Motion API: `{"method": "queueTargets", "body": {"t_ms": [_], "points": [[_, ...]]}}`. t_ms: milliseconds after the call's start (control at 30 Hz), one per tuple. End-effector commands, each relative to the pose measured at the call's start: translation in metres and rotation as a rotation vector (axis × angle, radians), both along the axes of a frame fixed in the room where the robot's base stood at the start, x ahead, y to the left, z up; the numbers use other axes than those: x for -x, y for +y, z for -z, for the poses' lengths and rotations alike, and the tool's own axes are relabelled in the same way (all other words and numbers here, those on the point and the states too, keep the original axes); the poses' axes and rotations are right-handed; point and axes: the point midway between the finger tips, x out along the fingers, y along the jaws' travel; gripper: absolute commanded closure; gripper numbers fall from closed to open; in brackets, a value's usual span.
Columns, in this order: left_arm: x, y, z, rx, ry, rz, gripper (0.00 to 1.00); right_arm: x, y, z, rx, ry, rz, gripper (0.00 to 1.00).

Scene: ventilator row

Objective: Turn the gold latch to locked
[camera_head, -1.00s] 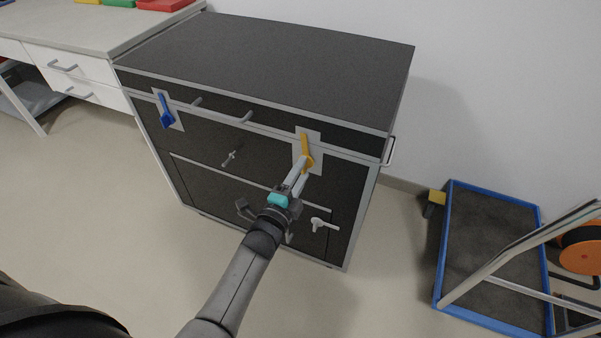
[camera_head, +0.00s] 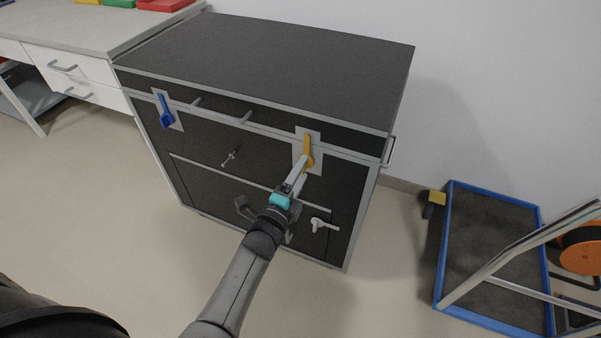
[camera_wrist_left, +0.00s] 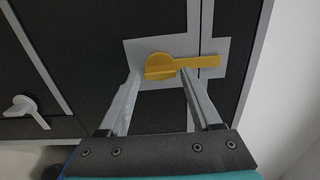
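The gold latch (camera_head: 307,147) sits on a pale plate at the upper right of the dark case's front. Its lever points up in the head view, across the seam below the lid. In the left wrist view the latch (camera_wrist_left: 165,66) has its round hub between the fingertips, its lever pointing right. My left gripper (camera_head: 302,173) is at the latch's lower end. In the wrist view the left gripper (camera_wrist_left: 161,78) is open, one finger on each side of the hub; I cannot tell whether either touches it. My right gripper is not in view.
The dark case (camera_head: 270,50) has a blue latch (camera_head: 165,112) at left, grey handles, and a small white knob (camera_head: 320,225) at lower right. A white counter (camera_head: 90,30) adjoins at left. A blue-edged cart (camera_head: 490,250) stands at right, with clear floor between.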

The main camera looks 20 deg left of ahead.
Motion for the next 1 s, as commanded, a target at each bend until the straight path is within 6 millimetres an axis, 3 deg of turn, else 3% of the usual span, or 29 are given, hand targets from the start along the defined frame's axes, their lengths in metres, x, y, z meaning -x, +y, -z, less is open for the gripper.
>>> {"method": "queueTargets", "body": {"t_ms": [100,467,667,1000], "points": [[0.000,0.000,0.000,0.002,0.000,0.000,0.20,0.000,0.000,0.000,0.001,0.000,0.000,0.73],[0.004,0.000,0.000,0.004,0.000,0.000,0.20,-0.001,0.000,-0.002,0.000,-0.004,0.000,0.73],[0.029,0.001,-0.001,0.004,0.002,-0.001,0.20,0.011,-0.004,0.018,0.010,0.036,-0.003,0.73],[0.094,0.003,-0.001,0.005,0.004,-0.001,0.20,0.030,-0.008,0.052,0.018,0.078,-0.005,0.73]]}}
